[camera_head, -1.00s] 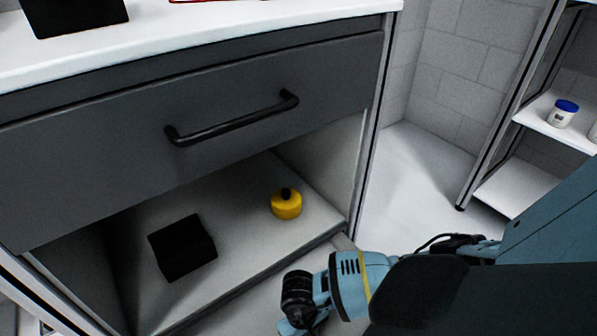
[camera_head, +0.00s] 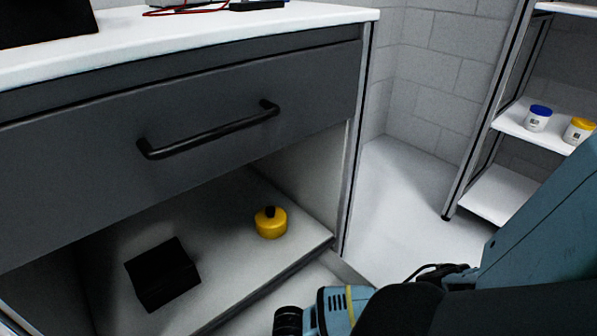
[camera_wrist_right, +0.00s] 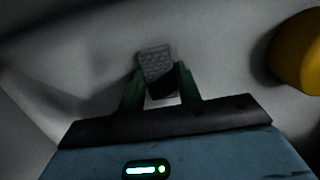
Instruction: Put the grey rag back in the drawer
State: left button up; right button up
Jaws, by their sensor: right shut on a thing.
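In the right wrist view my right gripper (camera_wrist_right: 160,85) is shut on the grey rag (camera_wrist_right: 155,62), a small textured grey piece between its two fingertips. The rag does not show in the head view. There my right arm comes in at the lower right, its wrist at the bottom edge and its fingers out of the picture. The dark grey drawer (camera_head: 70,170) is shut under the white worktop, with a black bar handle (camera_head: 210,131) across its front. My left gripper is in neither view.
On the open shelf below the drawer are a black box (camera_head: 163,274) and a yellow container (camera_head: 271,222). The worktop (camera_head: 200,40) holds dark objects and a red cable. A rack (camera_head: 500,195) with jars stands at the right. Floor between is clear.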

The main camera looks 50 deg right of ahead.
jog(key=shift+f, duration=0.2)
jog(key=o, duration=0.9)
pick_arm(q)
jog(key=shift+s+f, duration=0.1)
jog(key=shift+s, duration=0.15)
pick_arm(e)
jog(key=shift+o, duration=0.2)
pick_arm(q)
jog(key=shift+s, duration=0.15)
pick_arm(e)
jog(key=shift+r, duration=0.1)
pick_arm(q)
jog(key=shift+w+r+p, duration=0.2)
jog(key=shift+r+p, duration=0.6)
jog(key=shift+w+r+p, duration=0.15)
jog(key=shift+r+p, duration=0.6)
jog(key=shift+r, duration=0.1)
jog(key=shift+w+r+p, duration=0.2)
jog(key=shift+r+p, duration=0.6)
pick_arm(e)
notch_tip(320, 180, up, 12)
jog(key=w, duration=0.1)
jog(key=shift+w+d, duration=0.2)
jog(key=shift+w, duration=0.15)
